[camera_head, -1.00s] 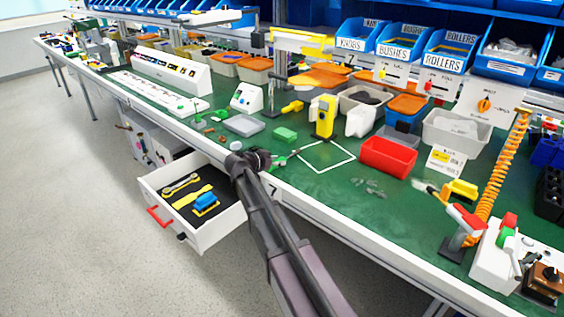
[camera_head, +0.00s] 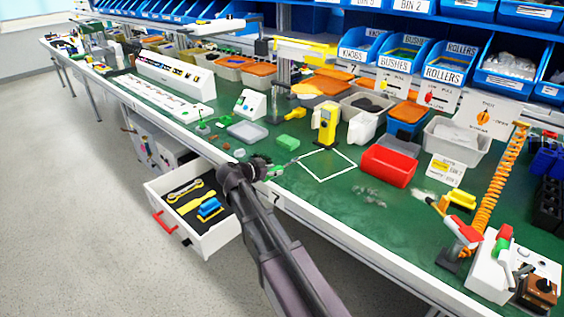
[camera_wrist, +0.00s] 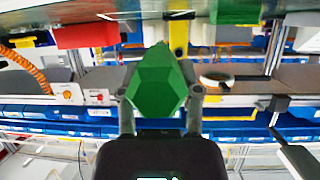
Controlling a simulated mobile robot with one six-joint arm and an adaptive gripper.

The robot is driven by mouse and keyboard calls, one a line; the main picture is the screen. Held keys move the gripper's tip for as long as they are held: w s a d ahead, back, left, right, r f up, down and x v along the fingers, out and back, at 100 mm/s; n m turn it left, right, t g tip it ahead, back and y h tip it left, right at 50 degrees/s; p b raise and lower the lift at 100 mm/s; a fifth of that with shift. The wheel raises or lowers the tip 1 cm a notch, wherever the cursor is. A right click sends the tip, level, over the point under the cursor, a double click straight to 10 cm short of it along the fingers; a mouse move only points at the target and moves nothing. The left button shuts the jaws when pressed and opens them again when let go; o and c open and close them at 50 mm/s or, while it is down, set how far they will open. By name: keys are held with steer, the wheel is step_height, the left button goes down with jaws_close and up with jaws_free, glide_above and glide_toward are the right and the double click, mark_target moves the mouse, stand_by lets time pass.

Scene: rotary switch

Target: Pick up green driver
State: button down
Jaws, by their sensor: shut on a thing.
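The green driver (camera_head: 274,172) is at the front edge of the bench in the head view, its thin shaft pointing right toward a white outlined square. In the wrist view its faceted green handle (camera_wrist: 157,84) fills the space between the fingers, seen end-on, so its shaft is hidden there. My gripper (camera_head: 262,168) is shut on the handle; its two fingers (camera_wrist: 160,112) press on either side. The gripper is low at the bench edge; I cannot tell whether the driver is clear of the surface.
An open drawer (camera_head: 161,205) with yellow and blue tools juts out below, left of my arm. The white outlined square (camera_head: 328,177) is empty.

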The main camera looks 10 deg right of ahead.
steer(key=s+a, duration=0.5)
steer(key=s, duration=0.3)
steer(key=shift+r+p, duration=0.4)
steer(key=shift+r, duration=0.05)
steer(key=shift+s+r, duration=0.1)
